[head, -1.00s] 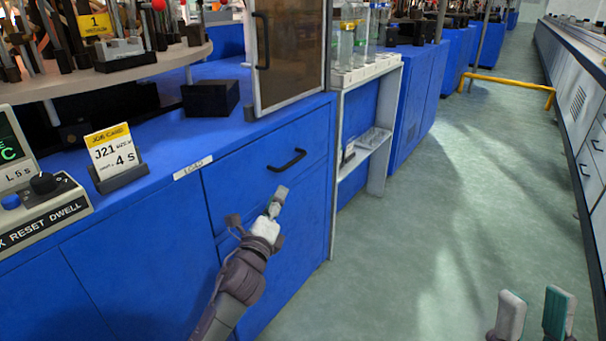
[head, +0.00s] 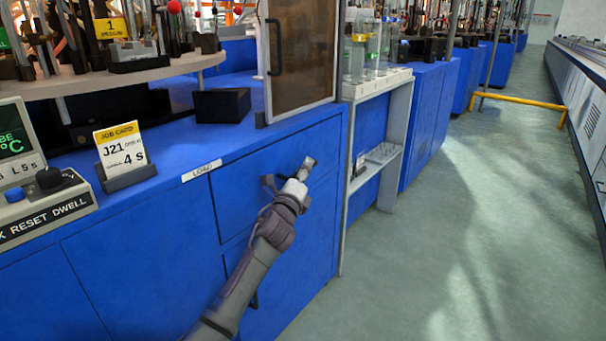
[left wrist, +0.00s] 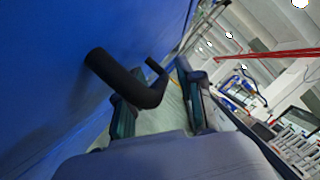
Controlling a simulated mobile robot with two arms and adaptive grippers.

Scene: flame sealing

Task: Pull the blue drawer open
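The blue drawer (head: 232,200) is in the upper front of the blue cabinet, right of the LOAD label, and its front looks flush. My left gripper (head: 288,174) is at the drawer front and covers its handle in the head view. In the left wrist view, the black bar handle (left wrist: 125,77) stands out from the blue front. It reaches between the two spread fingers of my left gripper (left wrist: 150,85). The fingers look open, with no clear grip on the bar. My right gripper is in neither view.
A job card stand (head: 125,158) and a control box (head: 40,205) are on the blue counter at left. A black block (head: 222,105) sits near the tinted door (head: 300,55). A white rack (head: 395,145) stands right of the cabinet.

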